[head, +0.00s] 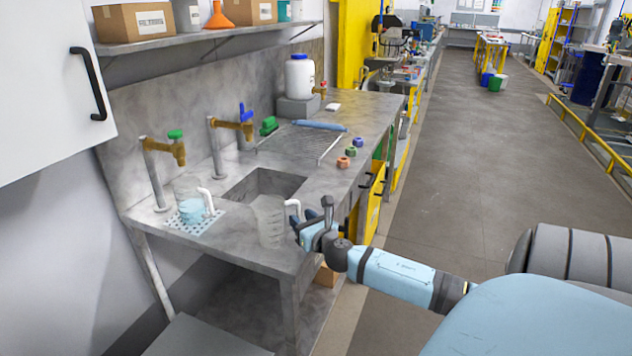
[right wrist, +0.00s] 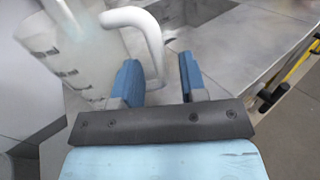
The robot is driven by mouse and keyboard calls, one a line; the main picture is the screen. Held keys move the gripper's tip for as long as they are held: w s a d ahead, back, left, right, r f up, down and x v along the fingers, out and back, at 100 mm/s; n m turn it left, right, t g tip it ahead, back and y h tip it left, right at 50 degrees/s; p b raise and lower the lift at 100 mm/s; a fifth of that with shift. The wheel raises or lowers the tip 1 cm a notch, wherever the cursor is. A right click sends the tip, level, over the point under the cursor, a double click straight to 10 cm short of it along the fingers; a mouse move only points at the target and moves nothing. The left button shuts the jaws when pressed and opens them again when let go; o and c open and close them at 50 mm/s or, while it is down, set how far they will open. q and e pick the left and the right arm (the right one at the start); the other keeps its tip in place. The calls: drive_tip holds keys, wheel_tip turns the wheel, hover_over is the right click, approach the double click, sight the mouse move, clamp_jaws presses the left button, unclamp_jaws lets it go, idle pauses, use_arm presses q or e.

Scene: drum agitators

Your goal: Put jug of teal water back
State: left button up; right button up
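A clear jug with teal water (head: 189,210) and a white handle stands upright on a light blue perforated mat (head: 180,226) at the counter's left end. My right gripper (head: 314,222) is at this second jug's white handle (head: 293,205). In the right wrist view its blue fingers (right wrist: 158,80) are apart, with part of the white handle (right wrist: 150,45) showing between them. I see no grip on it. The jug's marked wall (right wrist: 65,50) shows at left. My left gripper is out of view.
The sink (head: 262,187) lies behind the second jug. A green-handled tap (head: 177,150) and a blue-handled tap (head: 240,123) stand along the wall. A drying rack (head: 300,140), small coloured caps and a white container (head: 299,78) are farther back. The aisle (head: 480,150) at right is clear.

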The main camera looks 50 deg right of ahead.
drive_tip(key=v, duration=0.8)
drive_tip(key=shift+a, duration=0.1)
idle(0.3)
